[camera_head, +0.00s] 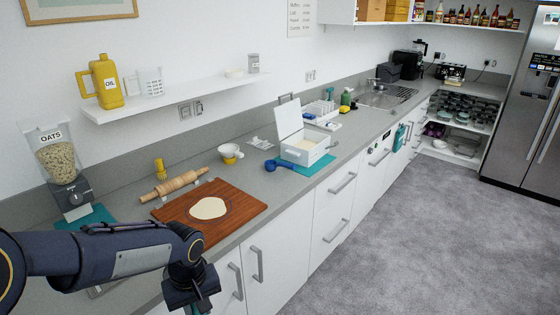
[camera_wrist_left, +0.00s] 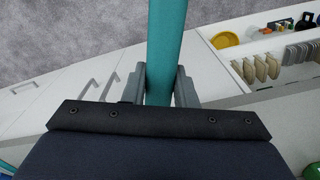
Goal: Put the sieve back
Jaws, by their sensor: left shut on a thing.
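My left gripper (camera_head: 194,292) hangs at the bottom of the head view, in front of the white cabinet fronts and below the worktop edge. In the left wrist view, the left gripper (camera_wrist_left: 159,85) is shut on a long straight teal handle (camera_wrist_left: 165,40), which I take to be the sieve's. The handle runs up out of the frame. The sieve's bowl and mesh are not visible in either view. My right gripper is not in view.
In the wrist view, an open drawer or compartment (camera_wrist_left: 262,45) at upper right holds a yellow round item (camera_wrist_left: 225,40) and several tan pieces (camera_wrist_left: 262,68). On the worktop are a wooden board (camera_head: 240,199) with dough, a rolling pin (camera_head: 175,186) and an oats dispenser (camera_head: 57,160). Grey floor lies right.

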